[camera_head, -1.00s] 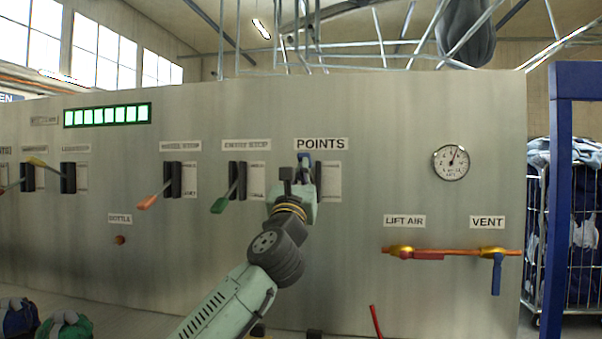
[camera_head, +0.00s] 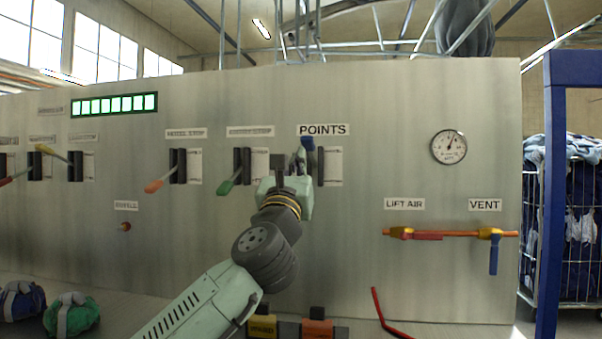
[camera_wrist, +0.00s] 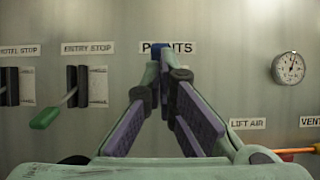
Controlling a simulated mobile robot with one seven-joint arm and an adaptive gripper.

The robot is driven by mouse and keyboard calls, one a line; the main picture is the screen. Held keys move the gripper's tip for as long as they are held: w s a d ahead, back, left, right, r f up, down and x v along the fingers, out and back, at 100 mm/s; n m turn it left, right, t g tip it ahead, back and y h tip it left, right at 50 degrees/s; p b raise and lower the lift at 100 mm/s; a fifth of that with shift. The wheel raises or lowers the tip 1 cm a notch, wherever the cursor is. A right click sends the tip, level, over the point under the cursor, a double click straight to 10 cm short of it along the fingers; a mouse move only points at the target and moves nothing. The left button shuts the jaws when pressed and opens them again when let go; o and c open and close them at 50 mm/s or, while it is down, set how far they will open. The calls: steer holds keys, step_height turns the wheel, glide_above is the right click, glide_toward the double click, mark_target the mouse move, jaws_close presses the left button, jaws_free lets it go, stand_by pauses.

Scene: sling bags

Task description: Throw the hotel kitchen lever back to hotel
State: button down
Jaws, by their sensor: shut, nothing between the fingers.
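On the grey panel, under the POINTS sign (camera_head: 323,130), is a lever with a blue handle (camera_head: 306,143) beside a dark slot (camera_head: 320,166). No sign names a hotel kitchen lever. The blue handle also shows in the wrist view (camera_wrist: 159,48), just beyond my fingertips. My gripper (camera_head: 300,158) is shut and empty, just below the handle in the head view. In the wrist view its fingers (camera_wrist: 165,72) converge in front of the lever and hide most of it. I cannot tell whether they touch it. The small print on the plate (camera_head: 334,166) beside the slot is unreadable.
A green-handled lever (camera_head: 229,184) and an orange-handled lever (camera_head: 158,185) are to the left. A gauge (camera_head: 449,147) and the lift-air and vent pipe (camera_head: 450,234) are to the right. Yellow (camera_head: 262,327) and orange (camera_head: 317,328) blocks and a red bar (camera_head: 380,311) are below.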

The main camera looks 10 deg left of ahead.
steer(key=shift+s+r, duration=0.2)
steer(key=shift+s, duration=0.5)
steer(key=shift+s+r, duration=0.15)
steer(key=shift+s, duration=0.5)
